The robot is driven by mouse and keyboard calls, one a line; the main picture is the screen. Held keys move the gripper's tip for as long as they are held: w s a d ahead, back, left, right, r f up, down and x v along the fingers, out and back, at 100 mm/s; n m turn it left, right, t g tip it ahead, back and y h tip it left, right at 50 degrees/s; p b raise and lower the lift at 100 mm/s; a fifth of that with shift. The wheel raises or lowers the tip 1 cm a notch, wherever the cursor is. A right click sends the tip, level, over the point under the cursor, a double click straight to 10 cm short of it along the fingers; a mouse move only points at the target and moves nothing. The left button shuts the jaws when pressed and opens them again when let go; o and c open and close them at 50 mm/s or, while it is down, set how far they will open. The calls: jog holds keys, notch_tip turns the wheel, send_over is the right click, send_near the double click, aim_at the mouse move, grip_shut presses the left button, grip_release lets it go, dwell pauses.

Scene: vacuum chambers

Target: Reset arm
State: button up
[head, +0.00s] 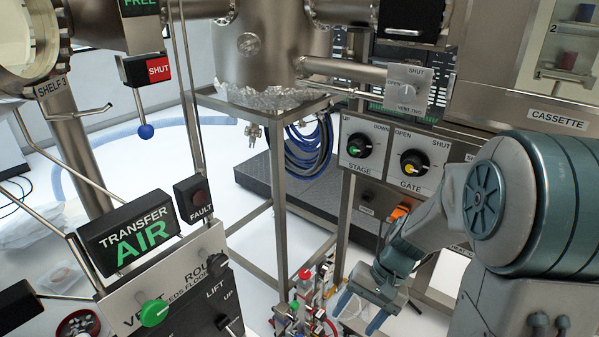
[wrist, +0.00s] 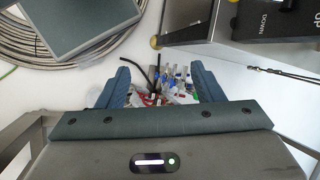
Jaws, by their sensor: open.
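My arm comes in from the right side of the head view and bends down. My gripper (head: 360,312) hangs low near the bottom centre-right, fingers pointing down. In the wrist view my gripper (wrist: 160,88) shows two blue-grey fingers set wide apart, with nothing held between them. Beyond the fingertips lies a cluster of small coloured valves and fittings (wrist: 168,82). The same fittings (head: 305,300) stand just left of my gripper in the head view.
The stage knob (head: 360,145) and gate knob (head: 413,162) sit on panels above my gripper. A transfer display reading AIR (head: 140,240) and a green vent knob (head: 154,312) are at left. Blue hoses (head: 308,145) hang behind a steel frame. A coiled cable (wrist: 40,45) lies on the floor.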

jog(key=s+d+r+n+t+h+p, duration=0.1)
jog(key=s+r+t+h+p, duration=0.1)
jog(key=r, duration=0.8)
jog(key=s+d+r+n+t+h+p, duration=0.2)
jog(key=r+p, duration=0.5)
jog(key=r, duration=0.4)
jog(key=s+t+h, duration=0.1)
jog(key=s, duration=0.1)
jog(key=shift+s+r+n, duration=0.2)
jog(key=shift+s+n, duration=0.1)
jog(key=shift+s, duration=0.1)
